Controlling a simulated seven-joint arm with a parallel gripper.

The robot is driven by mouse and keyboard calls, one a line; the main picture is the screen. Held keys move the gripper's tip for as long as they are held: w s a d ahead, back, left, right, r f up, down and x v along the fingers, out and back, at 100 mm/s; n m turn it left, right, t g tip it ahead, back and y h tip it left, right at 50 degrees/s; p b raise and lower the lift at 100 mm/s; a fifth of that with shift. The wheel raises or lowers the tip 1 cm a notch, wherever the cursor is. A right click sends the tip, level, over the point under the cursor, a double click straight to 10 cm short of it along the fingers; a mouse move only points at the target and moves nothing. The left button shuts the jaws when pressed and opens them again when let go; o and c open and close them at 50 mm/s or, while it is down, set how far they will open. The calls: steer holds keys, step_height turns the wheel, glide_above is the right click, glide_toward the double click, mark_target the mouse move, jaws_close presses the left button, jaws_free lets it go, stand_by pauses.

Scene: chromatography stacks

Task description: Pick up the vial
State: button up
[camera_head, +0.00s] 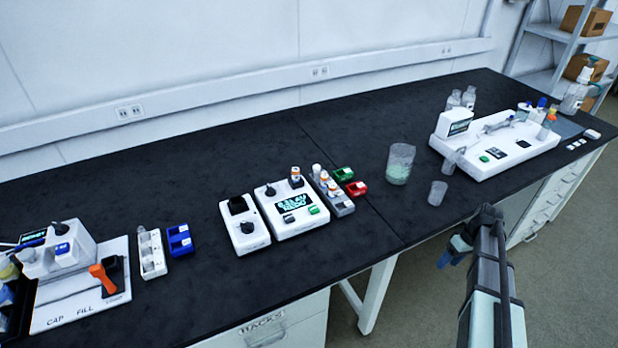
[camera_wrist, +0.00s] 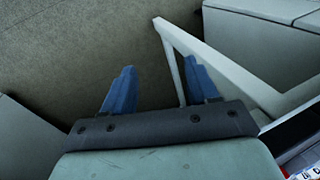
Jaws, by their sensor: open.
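Small vials with white and orange markings stand in a grey rack (camera_head: 342,207) near the middle of the bench. One similar vial (camera_head: 295,176) stands upright on the white device with a lit display (camera_head: 290,207), just left of the rack. Which vial is meant, I cannot tell. My gripper (camera_head: 449,254) is beyond the bench's front edge, to the right of the vials and well apart from them. In the wrist view its two blue fingers (camera_wrist: 158,75) are spread and empty, over the floor. No vial is clearly visible in that view.
A red tray (camera_head: 357,188) and a green tray (camera_head: 344,174) sit beside the rack. A glass beaker (camera_head: 400,164) and a smaller clear cup (camera_head: 437,193) stand between the rack and the large white instrument (camera_head: 500,145). The bench's front edge lies near my gripper.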

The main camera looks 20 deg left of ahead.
steer(key=w+r+n+t, duration=0.1)
steer(key=w+r+n, duration=0.1)
steer(key=w+r, duration=0.5)
steer(key=w+r+n, duration=0.2)
steer(key=w+r, duration=0.1)
steer(key=r, duration=0.8)
steer(key=w+r+n+t, duration=0.1)
steer(key=w+r+n, duration=0.1)
steer(key=w+r, duration=0.5)
steer(key=n+h, duration=0.3)
steer(key=n, duration=0.5)
glide_toward(296, 169)
step_height(296, 169, down, 11)
steer(key=shift+w+r, duration=0.1)
steer(key=shift+r, duration=0.05)
